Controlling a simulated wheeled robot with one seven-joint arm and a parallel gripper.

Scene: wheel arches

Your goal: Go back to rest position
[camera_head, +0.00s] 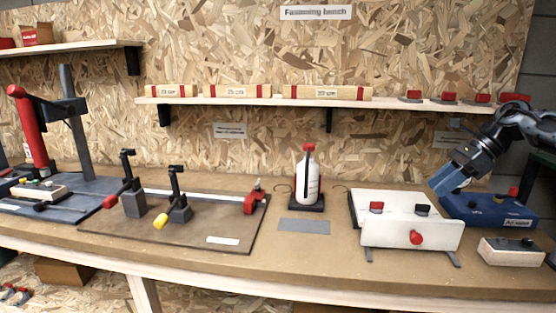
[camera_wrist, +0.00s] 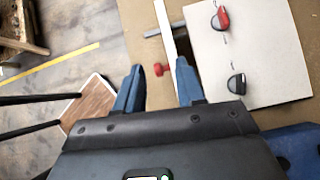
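My gripper (camera_head: 447,180) hangs at the right of the bench in the head view, in front of the board wall. It is near the blue box (camera_head: 490,210) and above the right end of the white box (camera_head: 410,222). In the wrist view its two blue fingers stand apart, with nothing between them (camera_wrist: 158,84). The white box (camera_wrist: 255,50) shows there beyond the fingers, with a red and a black knob on top. A red knob (camera_wrist: 162,69) on its front appears in the gap, farther off than the fingertips.
A wood block (camera_head: 510,252) lies at the front right. A white bottle (camera_head: 307,180) stands mid-bench. A brown board (camera_head: 180,225) with clamps and a red-handled press (camera_head: 30,130) are to the left. A shelf (camera_head: 260,102) runs along the wall. Bare bench lies around the grey mat (camera_head: 304,226).

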